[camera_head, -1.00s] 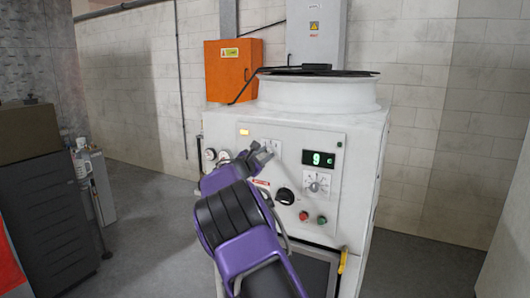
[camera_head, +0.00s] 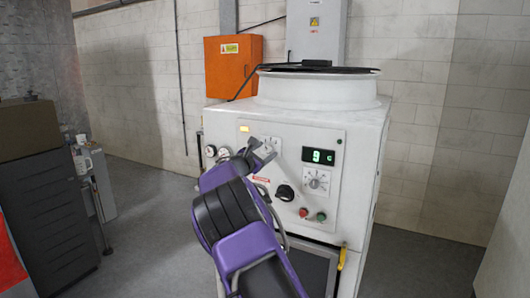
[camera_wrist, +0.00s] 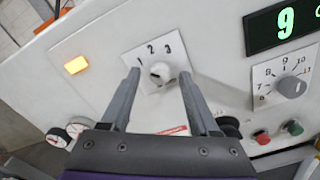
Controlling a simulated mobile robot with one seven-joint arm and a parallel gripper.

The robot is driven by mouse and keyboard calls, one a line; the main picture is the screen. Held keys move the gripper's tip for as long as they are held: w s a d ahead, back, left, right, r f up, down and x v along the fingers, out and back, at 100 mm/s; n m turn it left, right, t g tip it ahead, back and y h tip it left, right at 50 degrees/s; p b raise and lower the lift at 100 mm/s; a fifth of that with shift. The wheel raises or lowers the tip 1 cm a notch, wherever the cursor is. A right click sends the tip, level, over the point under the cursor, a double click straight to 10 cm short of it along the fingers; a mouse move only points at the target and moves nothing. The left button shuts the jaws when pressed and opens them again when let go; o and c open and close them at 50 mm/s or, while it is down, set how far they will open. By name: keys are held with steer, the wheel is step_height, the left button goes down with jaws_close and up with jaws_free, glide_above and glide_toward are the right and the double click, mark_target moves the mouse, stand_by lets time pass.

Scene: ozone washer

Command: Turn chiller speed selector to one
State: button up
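The chiller speed selector is a small pale knob (camera_wrist: 160,72) on a white plate marked 1, 2 and 3, on the front panel of the white machine. Its pointer is too small to read with certainty. My gripper (camera_wrist: 160,75) is open, with one grey finger to the left of the knob and one to the right. Gaps show between the fingers and the knob in the wrist view. In the head view my gripper (camera_head: 265,149) is at the upper left of the panel and partly hides the selector plate.
A green digital display (camera_head: 319,157) reads 9, above a numbered dial (camera_head: 317,181). A black knob (camera_head: 285,193), red button (camera_head: 303,212) and green button (camera_head: 321,217) sit lower. Gauges (camera_wrist: 68,132) and a lit amber lamp (camera_wrist: 76,65) lie left of the selector.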

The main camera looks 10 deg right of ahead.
steer(key=b+v, duration=0.2)
steer(key=v, duration=1.5)
steer(key=shift+s, duration=0.15)
steer(key=shift+a+r, duration=0.1)
steer(key=shift+r, duration=0.05)
